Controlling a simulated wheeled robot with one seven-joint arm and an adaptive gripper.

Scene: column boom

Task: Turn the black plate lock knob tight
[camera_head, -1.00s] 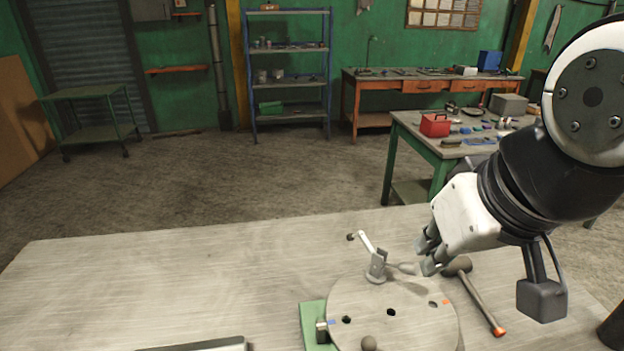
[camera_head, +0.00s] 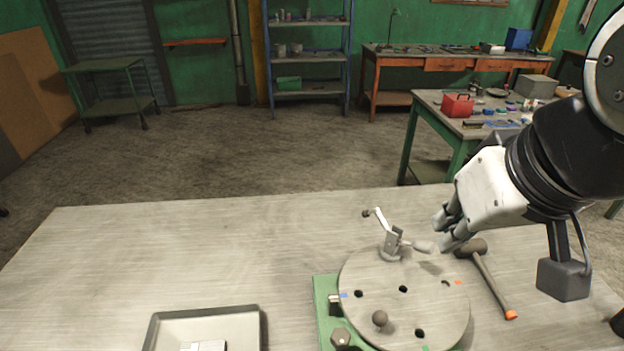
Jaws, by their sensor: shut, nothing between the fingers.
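A round grey plate (camera_head: 372,283) with several dark holes lies on a green base (camera_head: 322,292) at the front of the bench. A dark ball knob (camera_head: 380,318) stands on the plate's near part. A darker, faceted knob (camera_head: 341,337) sits at the base's near left corner, partly cut by the frame edge. I cannot tell for certain which is the plate lock knob. A metal clamp (camera_head: 392,240) with a raised lever and a grey handle stands at the plate's far edge. My gripper (camera_head: 446,232) is shut and empty, just right of that handle, apart from both knobs.
A hammer (camera_head: 490,282) with an orange end lies right of the plate, below my gripper. A shallow tray (camera_head: 152,330) holding a light block (camera_head: 205,346) is at the front left. The bench top (camera_head: 200,245) between tray and clamp is clear.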

